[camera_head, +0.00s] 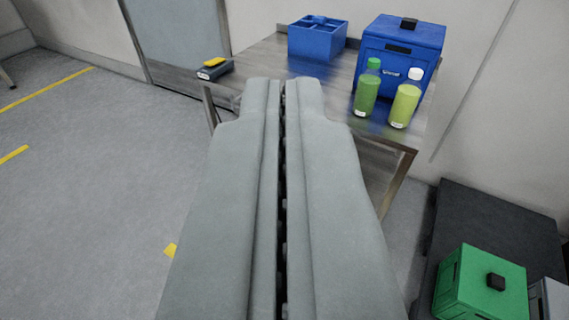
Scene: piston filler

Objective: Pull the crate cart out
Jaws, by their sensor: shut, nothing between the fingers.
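My gripper (283,84) fills the middle of the view, its two long grey fingers shut together with nothing between them. The fingertips point toward a steel table. A low dark platform (497,220) lies at the lower right, apart from my gripper. It carries a green crate (480,285) with a black knob on its lid. It may be the crate cart, but I see no handle or wheels, and its near part is cut off by the picture edge.
The steel table (262,62) holds a blue divided tray (317,38), a blue box (398,50), two green bottles (402,105) and a small grey device with a yellow top (215,68). Walls stand behind. Open grey floor (90,180) with yellow marks lies left.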

